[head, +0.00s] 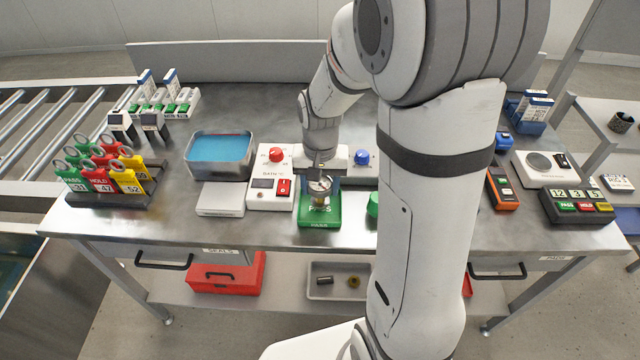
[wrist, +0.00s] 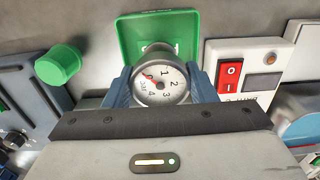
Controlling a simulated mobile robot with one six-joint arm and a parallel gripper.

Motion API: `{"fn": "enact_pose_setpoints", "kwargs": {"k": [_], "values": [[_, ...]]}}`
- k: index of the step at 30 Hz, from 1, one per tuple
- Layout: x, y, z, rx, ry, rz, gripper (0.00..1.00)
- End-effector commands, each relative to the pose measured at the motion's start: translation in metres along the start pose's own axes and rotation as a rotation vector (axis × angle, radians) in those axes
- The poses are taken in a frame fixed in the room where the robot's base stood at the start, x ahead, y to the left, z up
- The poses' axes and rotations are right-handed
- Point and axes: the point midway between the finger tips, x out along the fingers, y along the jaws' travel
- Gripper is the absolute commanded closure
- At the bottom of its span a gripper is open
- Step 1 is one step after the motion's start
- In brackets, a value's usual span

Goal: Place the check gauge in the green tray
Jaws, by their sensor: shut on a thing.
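The check gauge (wrist: 160,84) is a round dial with a white face, numbers and a red needle. My gripper (wrist: 160,88) is shut on it, with one blue-grey finger on each side. In the head view the gauge (head: 320,186) is over the green tray (head: 320,222), which is marked PASS and lies near the front edge of the bench. In the wrist view the tray (wrist: 132,32) shows behind the gauge. I cannot tell whether the gauge touches the tray floor.
A bath control box (head: 262,192) with a red knob and red switch stands just left of the tray. A green cap (wrist: 58,64) is on the other side. A blue-filled basin (head: 222,170) and tag rack (head: 110,200) are farther left. My arm hides the bench right of the tray.

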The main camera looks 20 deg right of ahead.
Motion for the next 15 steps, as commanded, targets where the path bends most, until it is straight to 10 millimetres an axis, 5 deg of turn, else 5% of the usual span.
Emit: {"fn": "enact_pose_setpoints", "kwargs": {"k": [8,9,15], "values": [[0.0029,-0.0005,-0.0001,-0.001,0.001,0.000,0.81],[0.0035,-0.0005,0.0001,-0.001,0.000,0.000,0.48],[0.0024,-0.0007,0.0003,-0.002,0.000,0.000,0.32]]}}
